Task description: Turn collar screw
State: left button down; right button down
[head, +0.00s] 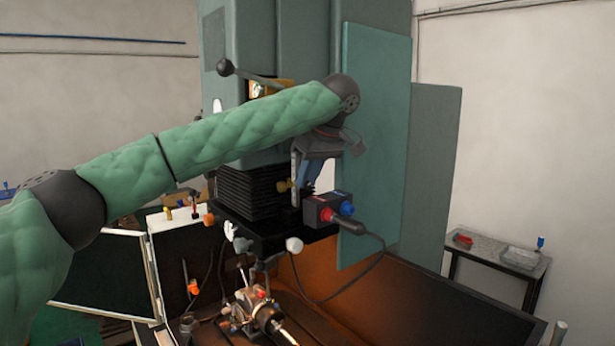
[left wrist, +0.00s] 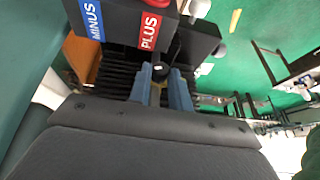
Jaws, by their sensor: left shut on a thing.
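My left arm reaches in from the left in the head view, and its gripper (head: 302,188) points down beside the black bellows of the machine. In the left wrist view its two blue fingers (left wrist: 161,78) are closed in on a small brass screw (left wrist: 157,92). A dark round end shows between the fingertips. In the head view a brass piece (head: 283,186) sticks out to the left of the fingers. It seems to be the collar screw; the fingers hide the rest. My right gripper is in neither view.
A control box (head: 328,208) with red and blue knobs sits just below the gripper, its cable hanging down. Its PLUS and MINUS labels (left wrist: 150,30) show close by in the left wrist view. A green machine panel (head: 375,130) stands right of the gripper. A chuck-like device (head: 255,308) is lower down.

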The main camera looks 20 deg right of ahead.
pick_arm(q)
jog(key=y, duration=0.2)
jog(key=shift+w+d+g+y, duration=0.1)
jog(key=shift+d+g+y, duration=0.2)
jog(key=shift+g, duration=0.1)
jog(key=shift+d+f+m+y, duration=0.1)
jog(key=shift+m+y, duration=0.3)
jog(key=shift+y, duration=0.2)
jog(key=shift+f+y, duration=0.1)
jog(key=shift+y, duration=0.2)
jog(key=c, duration=1.3)
grip_release()
jog(key=shift+w, duration=0.1)
jog(key=shift+d+r+b, duration=0.3)
jog(key=shift+d+r, duration=0.05)
jog(key=shift+r, duration=0.05)
jog(key=b+v, duration=0.2)
jog(key=v, duration=0.4)
jog(key=shift+d+r, duration=0.2)
jog(key=shift+r, duration=0.15)
